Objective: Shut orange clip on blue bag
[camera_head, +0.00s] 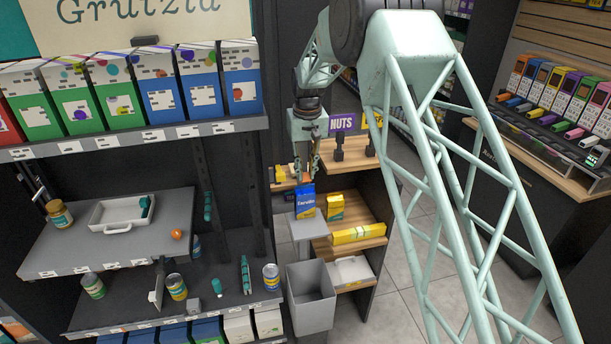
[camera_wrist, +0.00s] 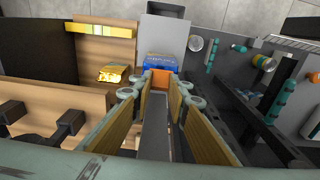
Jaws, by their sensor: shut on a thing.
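A blue bag (camera_head: 305,204) stands upright on a small grey stand in the head view. In the wrist view the blue bag (camera_wrist: 158,61) is just beyond my fingertips. My gripper (camera_head: 304,172) points down right above the bag's top. In the wrist view my gripper (camera_wrist: 160,88) is shut on the orange clip (camera_wrist: 160,79), which sits between the fingertips, at the bag's near edge. A bit of the orange clip (camera_head: 298,168) shows between the fingers in the head view. I cannot tell whether the clip touches the bag; its jaws are hidden.
A yellow bag (camera_head: 335,206) and a long yellow box (camera_head: 358,233) are on the wooden shelves to the right. A grey bin (camera_head: 310,296) is below the stand (camera_head: 309,230). Dark shelves with jars and cans (camera_head: 271,276) are on the left. Black-knobbed pieces (camera_head: 339,147) stand behind.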

